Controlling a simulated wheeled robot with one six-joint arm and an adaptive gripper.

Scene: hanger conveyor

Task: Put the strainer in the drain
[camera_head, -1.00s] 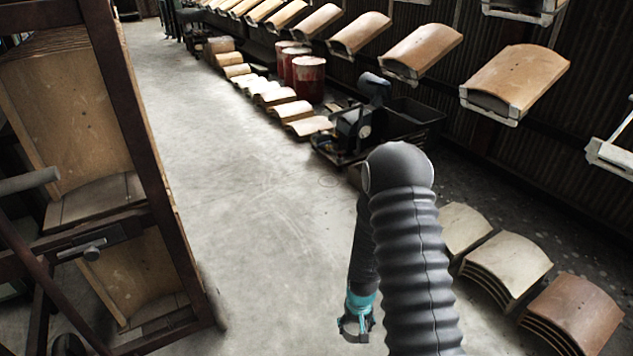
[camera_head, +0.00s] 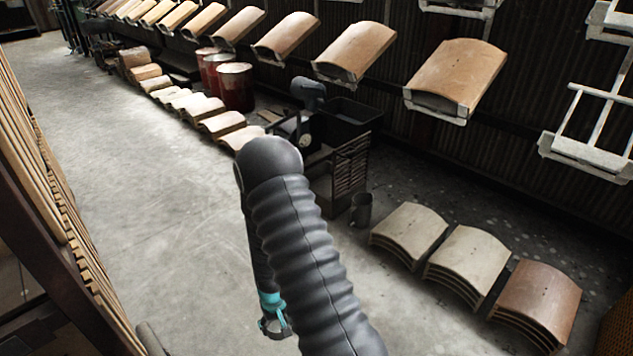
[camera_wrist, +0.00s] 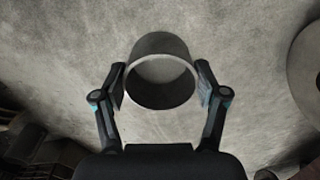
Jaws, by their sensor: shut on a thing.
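My gripper (camera_wrist: 160,88) is shut on a grey, open-topped round cup-like thing (camera_wrist: 160,50), which I take to be the strainer. In the wrist view one finger is on each side of it, and its dark hollow faces the camera. In the head view my gripper (camera_head: 275,326) is low over the concrete floor, beyond my ribbed dark arm. The held thing is small and partly hidden there. I cannot make out a drain for certain. A pale round shape (camera_wrist: 306,68) is cut off at the right edge of the wrist view; I cannot tell what it is.
Stacks of curved boards (camera_head: 465,258) stand on the floor at right. A dark can (camera_head: 361,210) stands beside a black slatted rack (camera_head: 349,165). Red barrels (camera_head: 235,88) stand farther back. A wooden rack (camera_head: 50,190) borders the left. The floor between is clear.

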